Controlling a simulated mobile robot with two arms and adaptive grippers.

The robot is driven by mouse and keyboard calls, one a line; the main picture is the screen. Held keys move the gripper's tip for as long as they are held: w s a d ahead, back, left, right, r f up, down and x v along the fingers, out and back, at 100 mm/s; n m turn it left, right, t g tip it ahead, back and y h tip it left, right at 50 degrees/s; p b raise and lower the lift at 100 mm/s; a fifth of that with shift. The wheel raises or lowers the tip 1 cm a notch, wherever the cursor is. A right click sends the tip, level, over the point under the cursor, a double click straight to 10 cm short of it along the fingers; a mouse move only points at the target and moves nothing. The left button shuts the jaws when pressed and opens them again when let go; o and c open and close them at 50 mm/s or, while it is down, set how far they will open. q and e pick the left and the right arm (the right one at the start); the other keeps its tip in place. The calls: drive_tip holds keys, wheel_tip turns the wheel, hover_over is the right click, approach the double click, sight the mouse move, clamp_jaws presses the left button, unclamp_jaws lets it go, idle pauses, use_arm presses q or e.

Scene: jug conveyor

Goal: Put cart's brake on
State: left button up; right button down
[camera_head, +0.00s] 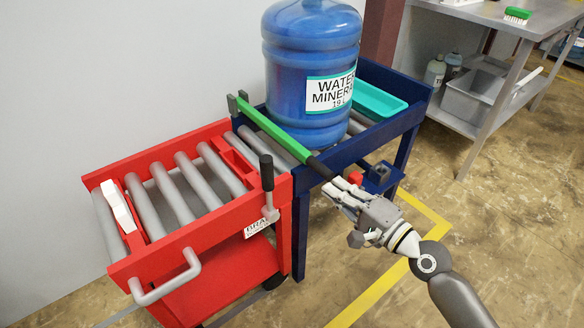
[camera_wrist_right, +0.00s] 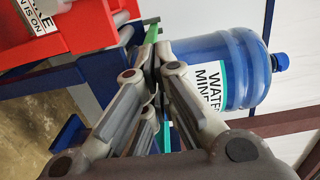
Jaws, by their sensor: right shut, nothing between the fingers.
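The red cart (camera_head: 205,240) with grey rollers stands at the left, against the blue conveyor. Its brake lever, with a black grip (camera_head: 267,172) and a grey lower part, points upright on the cart's side. A white label (camera_head: 257,228) beginning "BRA" is beside the lever's base; part of a white label also shows in the right wrist view (camera_wrist_right: 42,15). My right gripper (camera_head: 335,188) is shut and empty, to the right of the lever and apart from it, just below the black end of the green bar. Whether it touches that bar is unclear. My left gripper is out of view.
A blue water jug (camera_head: 300,75) stands on the blue conveyor (camera_head: 395,125) behind a green bar (camera_head: 270,130) with a black handle. A teal tray (camera_head: 378,100) is beside it. A metal table (camera_head: 490,12) stands at the back right. Floor at the front right is clear.

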sight(268, 189)
drive_tip(key=shift+s+r, duration=0.1)
use_arm(q)
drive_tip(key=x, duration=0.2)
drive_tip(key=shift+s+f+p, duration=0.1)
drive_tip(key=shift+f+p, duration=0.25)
drive_tip(key=shift+p, duration=0.05)
use_arm(e)
drive_tip(key=w+a, duration=0.6)
drive_tip(key=a, duration=0.4)
